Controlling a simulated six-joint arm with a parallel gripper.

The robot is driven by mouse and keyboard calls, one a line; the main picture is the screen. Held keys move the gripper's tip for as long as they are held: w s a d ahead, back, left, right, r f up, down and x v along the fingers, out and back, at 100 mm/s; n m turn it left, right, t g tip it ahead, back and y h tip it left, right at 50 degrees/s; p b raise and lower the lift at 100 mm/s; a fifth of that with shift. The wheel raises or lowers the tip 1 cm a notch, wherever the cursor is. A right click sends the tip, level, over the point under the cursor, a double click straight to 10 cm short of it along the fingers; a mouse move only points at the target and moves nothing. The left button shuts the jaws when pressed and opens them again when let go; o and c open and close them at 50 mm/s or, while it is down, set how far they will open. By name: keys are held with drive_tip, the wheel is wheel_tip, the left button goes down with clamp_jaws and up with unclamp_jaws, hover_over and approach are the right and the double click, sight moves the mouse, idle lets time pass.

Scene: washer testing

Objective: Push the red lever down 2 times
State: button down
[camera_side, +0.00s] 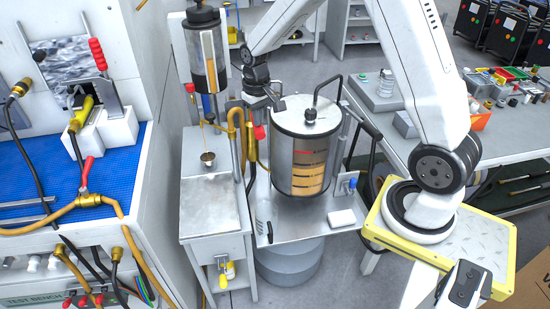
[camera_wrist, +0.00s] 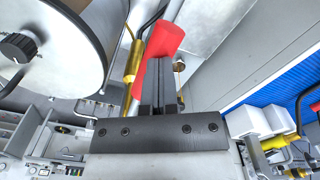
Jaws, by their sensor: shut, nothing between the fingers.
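The red lever (camera_wrist: 164,38) shows large in the wrist view, right beyond my fingertips. It slants from upper right to lower left, and its lower part is partly hidden by the fingers. In the side view a small red end of it (camera_side: 259,132) shows beside the tank, next to a brass-coloured pipe. My gripper (camera_wrist: 160,66) is shut and empty, its fingertips overlapping the lever in the wrist view; I cannot tell whether they touch it. In the side view my gripper (camera_side: 260,106) hangs just above the red end, at the tank's left edge.
The metal tank (camera_side: 305,160) with a lid knob and black handle stands right beside my gripper. A clear cylinder (camera_side: 209,62) on a white cabinet (camera_side: 208,195) stands to the left. A test bench with a blue mat (camera_side: 110,160), hoses and other red handles lies further left.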

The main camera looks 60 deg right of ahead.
wheel_tip(320, 180, up, 10)
drive_tip(key=shift+f, duration=0.15)
idle(0.6)
drive_tip(key=shift+f, duration=0.1)
idle(0.5)
drive_tip(key=shift+f, duration=6.15)
drive_tip(key=shift+r, duration=0.15)
wheel_tip(320, 180, up, 12)
drive_tip(key=shift+r, duration=0.15)
drive_tip(key=s+a+f+n+t, duration=0.1)
drive_tip(key=s+a+f, duration=0.3)
drive_tip(key=s, duration=0.3)
drive_tip(key=s+a+f+n+t, duration=0.1)
drive_tip(key=s+a+f, duration=0.3)
drive_tip(key=s, duration=0.4)
drive_tip(key=shift+a+n+t, duration=0.3)
drive_tip(key=shift+a+n, duration=0.2)
drive_tip(key=shift+a, duration=0.2)
